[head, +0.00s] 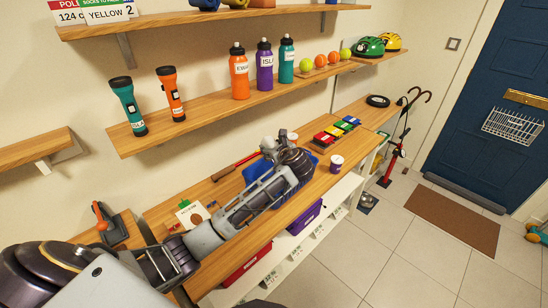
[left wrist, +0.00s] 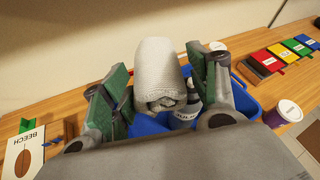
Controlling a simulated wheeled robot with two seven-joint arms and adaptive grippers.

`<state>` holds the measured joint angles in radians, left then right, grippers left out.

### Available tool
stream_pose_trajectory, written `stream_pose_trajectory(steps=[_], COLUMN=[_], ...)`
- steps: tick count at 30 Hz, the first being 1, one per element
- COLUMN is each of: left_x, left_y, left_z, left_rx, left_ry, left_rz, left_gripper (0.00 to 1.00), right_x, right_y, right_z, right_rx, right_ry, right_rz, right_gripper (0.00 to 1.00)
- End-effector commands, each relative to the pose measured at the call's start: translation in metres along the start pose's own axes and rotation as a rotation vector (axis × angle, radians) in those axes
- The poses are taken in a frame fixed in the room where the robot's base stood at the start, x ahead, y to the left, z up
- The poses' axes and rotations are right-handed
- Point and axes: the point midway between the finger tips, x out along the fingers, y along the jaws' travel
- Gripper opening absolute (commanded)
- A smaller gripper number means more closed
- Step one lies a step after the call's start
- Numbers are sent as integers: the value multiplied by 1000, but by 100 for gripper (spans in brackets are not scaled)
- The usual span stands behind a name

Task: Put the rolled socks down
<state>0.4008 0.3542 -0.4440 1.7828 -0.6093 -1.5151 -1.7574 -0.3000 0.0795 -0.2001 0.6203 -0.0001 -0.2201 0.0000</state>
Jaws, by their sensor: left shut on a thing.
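The rolled socks (left wrist: 160,65), a pale grey-white knitted bundle, stand between the green-padded fingers of my left gripper (left wrist: 160,80) in the left wrist view. The gripper is shut on them. In the head view my left gripper (head: 278,148) is over a blue bin (head: 254,174) on the wooden bench, and the arm hides part of the bin. In the left wrist view the blue bin (left wrist: 243,98) is below the socks, with a grey labelled item (left wrist: 187,115) inside. My right gripper is not in view.
A shelf (head: 215,103) with torches and bottles hangs above. Purple (head: 304,217) and red (head: 246,266) bins sit below.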

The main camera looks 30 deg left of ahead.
Motion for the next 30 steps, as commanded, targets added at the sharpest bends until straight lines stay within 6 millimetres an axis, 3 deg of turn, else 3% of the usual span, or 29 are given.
stream_pose_trajectory(steps=[10,24,25,30], left_x=[14,16,16,16], left_y=[10,11,11,11], left_z=[-35,-40,-40,-40], left_rx=[2,1,1,1], left_ry=[1,0,0,0], left_rz=[0,0,0,0], left_gripper=[38,38,61,81], right_x=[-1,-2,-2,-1], right_y=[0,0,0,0], right_z=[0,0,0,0], right_rx=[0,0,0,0], right_ry=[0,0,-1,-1], right_rz=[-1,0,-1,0], right_gripper=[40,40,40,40])
